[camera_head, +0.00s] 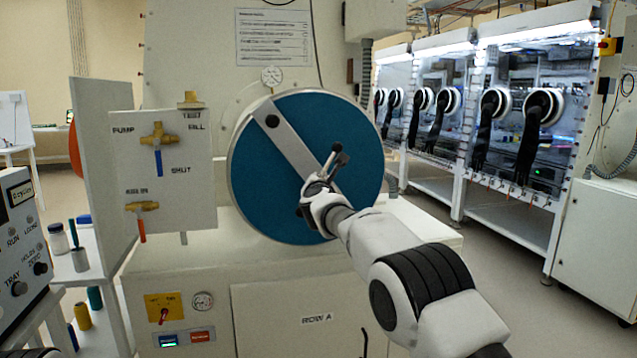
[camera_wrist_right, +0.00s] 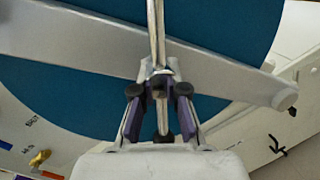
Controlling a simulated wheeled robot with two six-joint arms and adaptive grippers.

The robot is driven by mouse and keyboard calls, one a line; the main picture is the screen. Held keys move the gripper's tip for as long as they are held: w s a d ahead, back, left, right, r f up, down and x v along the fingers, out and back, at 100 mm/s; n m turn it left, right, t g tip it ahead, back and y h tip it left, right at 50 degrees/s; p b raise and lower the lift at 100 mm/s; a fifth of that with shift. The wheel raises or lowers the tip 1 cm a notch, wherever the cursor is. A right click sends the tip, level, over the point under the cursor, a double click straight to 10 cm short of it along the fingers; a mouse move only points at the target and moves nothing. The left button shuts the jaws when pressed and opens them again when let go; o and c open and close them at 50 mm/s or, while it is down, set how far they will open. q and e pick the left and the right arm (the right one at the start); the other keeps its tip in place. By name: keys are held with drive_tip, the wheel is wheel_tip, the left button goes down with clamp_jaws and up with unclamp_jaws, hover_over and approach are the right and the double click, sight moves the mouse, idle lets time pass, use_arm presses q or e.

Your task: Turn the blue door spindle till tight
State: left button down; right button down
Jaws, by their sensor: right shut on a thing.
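The round blue door (camera_head: 265,170) faces me on the front of the cream chamber, with a pale strap bar (camera_head: 293,145) slanting across it. The metal spindle handle (camera_head: 337,160) stands out in front of the bar near the door's middle. In the right wrist view the handle (camera_wrist_right: 156,30) is a thin rod running up from the jaws. My right gripper (camera_head: 318,192) is shut on the spindle handle; its purple-sided fingers (camera_wrist_right: 159,92) sit around the rod in the right wrist view. The gripper and arm hide the door's lower right part.
A valve panel (camera_head: 190,200) with brass valves (camera_head: 158,137) stands left of the door. A gauge (camera_head: 271,76) sits above it. Bottles and an instrument box (camera_head: 22,235) are at far left. Gloveboxes (camera_head: 500,100) line the right, with clear floor before them.

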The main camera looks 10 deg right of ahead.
drive_tip(key=shift+a+f, duration=0.1)
drive_tip(key=shift+f, duration=0.3)
drive_tip(key=c, duration=1.2)
unclamp_jaws()
drive_tip(key=shift+r, duration=0.15)
drive_tip(key=shift+r, duration=0.15)
